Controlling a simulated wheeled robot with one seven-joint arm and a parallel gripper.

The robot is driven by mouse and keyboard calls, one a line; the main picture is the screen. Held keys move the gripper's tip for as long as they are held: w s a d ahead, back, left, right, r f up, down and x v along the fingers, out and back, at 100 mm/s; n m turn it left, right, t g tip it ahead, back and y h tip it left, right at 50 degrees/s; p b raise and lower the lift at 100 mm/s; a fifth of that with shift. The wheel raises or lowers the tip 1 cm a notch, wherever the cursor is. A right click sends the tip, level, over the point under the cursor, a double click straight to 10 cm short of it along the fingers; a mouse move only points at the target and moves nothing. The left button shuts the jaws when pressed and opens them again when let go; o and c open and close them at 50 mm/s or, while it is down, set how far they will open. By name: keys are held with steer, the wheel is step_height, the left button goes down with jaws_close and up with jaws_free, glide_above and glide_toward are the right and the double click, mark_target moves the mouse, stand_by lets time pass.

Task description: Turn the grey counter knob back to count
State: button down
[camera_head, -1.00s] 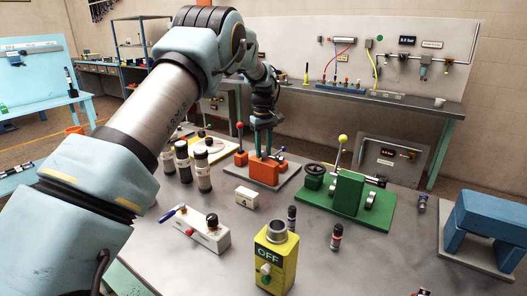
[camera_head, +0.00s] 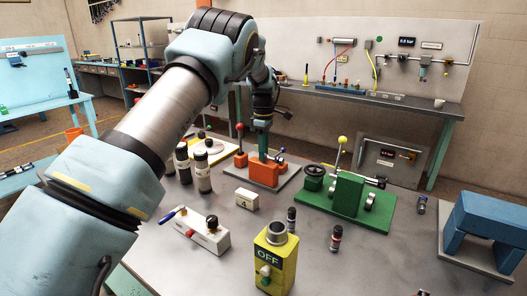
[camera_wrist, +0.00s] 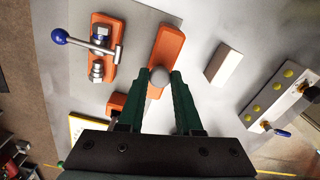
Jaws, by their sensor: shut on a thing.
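The grey counter knob (camera_wrist: 158,77) shows as a round grey end between my fingertips, at the end of a long orange block (camera_wrist: 168,48). My gripper (camera_wrist: 158,78) has its green fingers shut on the knob from both sides. In the head view my gripper (camera_head: 263,156) points down at the orange block (camera_head: 264,174), and its fingers hide the knob there. Any mark or scale on the knob is not visible.
Beside the block is an orange valve with a blue-ball lever (camera_wrist: 60,37). A white block marked 4 (camera_head: 246,199), black cylinders (camera_head: 202,172), a green fixture (camera_head: 348,195) and a yellow OFF box (camera_head: 275,262) stand on the grey table.

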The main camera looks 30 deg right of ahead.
stand_by(0.3)
steer(key=c, duration=0.6)
jaws_free()
steer(key=shift+r, duration=0.15)
step_height(320, 180, up, 11)
steer(key=b, duration=0.3)
steer(key=shift+f, duration=0.2)
